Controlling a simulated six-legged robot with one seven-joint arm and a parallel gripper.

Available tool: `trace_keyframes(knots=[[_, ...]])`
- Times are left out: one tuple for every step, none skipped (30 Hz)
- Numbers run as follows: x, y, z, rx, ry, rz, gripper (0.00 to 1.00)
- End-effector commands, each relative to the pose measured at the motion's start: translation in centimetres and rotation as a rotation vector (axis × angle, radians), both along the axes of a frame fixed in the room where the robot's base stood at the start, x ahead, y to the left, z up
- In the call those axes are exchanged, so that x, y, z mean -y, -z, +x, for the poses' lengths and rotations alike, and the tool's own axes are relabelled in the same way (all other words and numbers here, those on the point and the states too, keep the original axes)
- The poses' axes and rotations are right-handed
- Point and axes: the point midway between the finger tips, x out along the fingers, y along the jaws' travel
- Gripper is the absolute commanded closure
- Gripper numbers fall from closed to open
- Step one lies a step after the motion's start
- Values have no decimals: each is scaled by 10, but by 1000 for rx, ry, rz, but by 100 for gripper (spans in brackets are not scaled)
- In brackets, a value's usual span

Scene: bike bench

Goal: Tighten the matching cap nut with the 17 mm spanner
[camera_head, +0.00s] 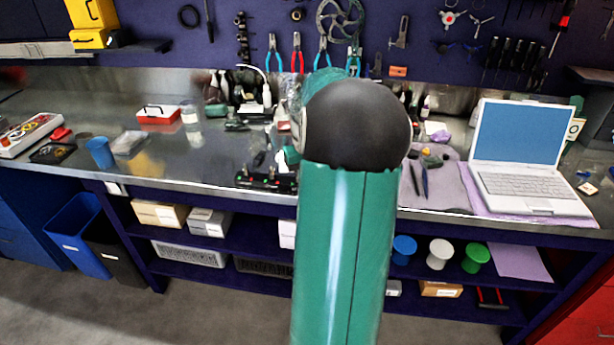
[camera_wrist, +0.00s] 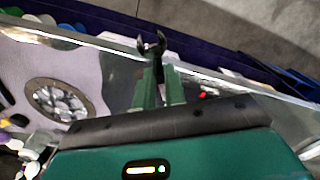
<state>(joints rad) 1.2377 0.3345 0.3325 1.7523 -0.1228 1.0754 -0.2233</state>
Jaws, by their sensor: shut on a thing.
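My gripper (camera_wrist: 158,78) shows in the wrist view, its two green fingers shut on a dark spanner (camera_wrist: 153,46). The spanner's forked open end points away from the fingers, over the bench's front edge in that picture. Its size marking cannot be read. In the head view my own arm hides the gripper and the spanner. A low black fixture (camera_head: 265,181) with small upright parts and coloured spots stands at the bench's front edge, just left of my arm. I cannot make out which of its parts are cap nuts. The spanner shows touching no nut.
An open laptop (camera_head: 520,155) stands at the right beside a grey mat (camera_head: 447,190) with tools. A round dark-rimmed dish (camera_wrist: 38,88) of shiny pieces shows in the wrist view.

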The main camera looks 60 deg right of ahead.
Motion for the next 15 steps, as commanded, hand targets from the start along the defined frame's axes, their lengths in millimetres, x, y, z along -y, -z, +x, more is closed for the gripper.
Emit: trace_keyframes(knots=[[0,2,0,0,0,0,100],[0,3,0,0,0,0,100],[0,5,0,0,0,0,100],[0,4,1,1,0,-1,100],[0,4,1,1,0,-1,100],[0,4,0,1,0,-1,100],[0,4,0,1,0,-1,100],[0,4,0,1,0,-1,100],[0,5,0,1,0,-1,100],[0,5,0,1,0,-1,100],[0,5,0,1,0,-1,100],[0,5,0,2,0,0,100],[0,6,0,2,0,0,100],[0,6,1,2,-1,0,100],[0,6,1,2,-1,0,100]])
